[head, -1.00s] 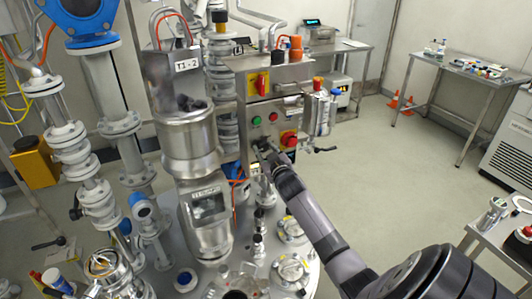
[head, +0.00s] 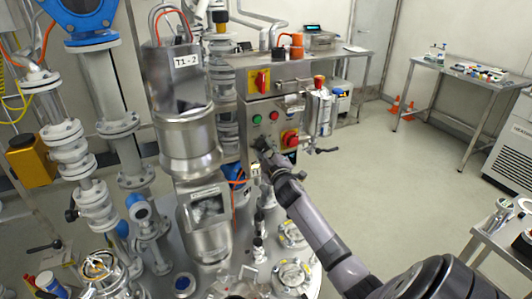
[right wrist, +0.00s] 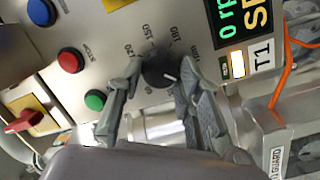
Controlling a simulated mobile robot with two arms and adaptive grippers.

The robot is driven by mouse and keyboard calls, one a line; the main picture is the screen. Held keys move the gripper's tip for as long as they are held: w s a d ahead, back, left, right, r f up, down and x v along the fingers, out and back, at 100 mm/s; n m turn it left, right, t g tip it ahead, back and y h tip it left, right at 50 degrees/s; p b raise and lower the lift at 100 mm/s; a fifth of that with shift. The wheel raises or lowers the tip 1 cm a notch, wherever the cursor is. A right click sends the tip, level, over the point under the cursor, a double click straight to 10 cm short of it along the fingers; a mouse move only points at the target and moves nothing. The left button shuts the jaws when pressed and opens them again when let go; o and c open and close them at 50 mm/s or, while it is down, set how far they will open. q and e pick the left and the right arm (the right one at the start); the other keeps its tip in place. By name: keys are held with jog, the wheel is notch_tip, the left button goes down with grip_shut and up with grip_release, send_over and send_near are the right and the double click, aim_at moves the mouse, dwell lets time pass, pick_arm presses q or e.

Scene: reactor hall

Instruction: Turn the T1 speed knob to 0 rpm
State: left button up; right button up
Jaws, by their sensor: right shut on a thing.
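The T1 speed knob (right wrist: 157,70) is a dark round knob with a white pointer line, on the grey control panel, with a printed number scale around it. The T1 label (right wrist: 263,56) is beside a dark display (right wrist: 232,22) with green characters, partly cut off, beginning "0 r". My right gripper (right wrist: 160,76) is shut on the knob, one finger on each side. In the head view, my right gripper (head: 264,153) reaches the lower part of the control panel (head: 283,104) and covers the knob. My left gripper is not in view.
Green (right wrist: 95,100), red (right wrist: 71,60) and blue (right wrist: 41,12) buttons and a red switch (right wrist: 25,121) are near the knob. In the head view, the steel T1-2 unit (head: 187,140) stands close left of the panel. The floor to the right is open.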

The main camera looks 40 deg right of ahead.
jog(key=shift+f, duration=0.1)
dwell(0.3)
jog(key=o, duration=1.2)
jog(key=shift+c, duration=0.2)
jog(key=v, duration=1.2)
